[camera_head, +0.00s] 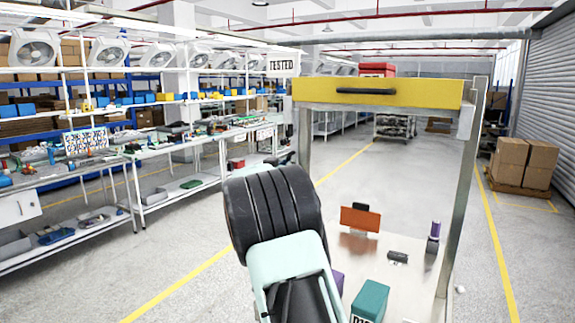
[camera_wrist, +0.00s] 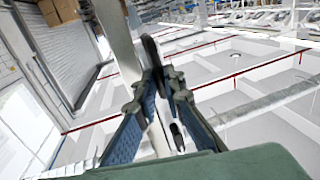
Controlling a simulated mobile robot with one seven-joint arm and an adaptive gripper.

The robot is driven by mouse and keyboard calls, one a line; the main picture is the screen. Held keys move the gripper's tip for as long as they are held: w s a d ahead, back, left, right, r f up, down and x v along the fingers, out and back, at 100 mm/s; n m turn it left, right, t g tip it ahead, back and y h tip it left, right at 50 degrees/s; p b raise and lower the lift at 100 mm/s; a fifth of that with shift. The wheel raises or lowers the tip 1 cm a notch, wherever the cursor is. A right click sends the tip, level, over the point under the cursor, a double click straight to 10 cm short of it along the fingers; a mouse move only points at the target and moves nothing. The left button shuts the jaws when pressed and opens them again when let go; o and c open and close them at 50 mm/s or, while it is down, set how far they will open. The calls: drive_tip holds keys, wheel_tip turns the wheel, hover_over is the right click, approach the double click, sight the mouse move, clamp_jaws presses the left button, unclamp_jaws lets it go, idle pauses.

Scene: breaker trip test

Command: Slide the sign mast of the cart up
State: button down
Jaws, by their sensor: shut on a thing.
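The white sign reading TESTED (camera_head: 281,65) stands upright at the cart's left side in the head view, level with the yellow drawer. A short stretch of the pale sign mast (camera_head: 288,115) shows below it. The cart (camera_head: 450,200) has metal posts and a low shelf. My gripper (camera_wrist: 163,82) is shut on the mast in the wrist view, where a pale strip shows between its fingers. In the head view my arm hides most of the gripper and the lower mast, so the exact contact is unclear.
The yellow drawer front (camera_head: 378,93) with a black handle spans the cart top, with a red case (camera_head: 377,69) behind. An orange panel (camera_head: 360,218) and a teal box (camera_head: 370,300) are on the low shelf. Workbenches (camera_head: 185,147) line the left.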

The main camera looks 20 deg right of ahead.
drive_tip(key=shift+r, duration=0.75)
drive_tip(key=c, duration=2)
unclamp_jaws()
drive_tip(key=shift+s+a+f, duration=0.2)
drive_tip(key=shift+a, duration=0.05)
drive_tip(key=v, duration=1.1)
drive_tip(key=shift+s+a, duration=0.1)
drive_tip(key=shift+s, duration=0.1)
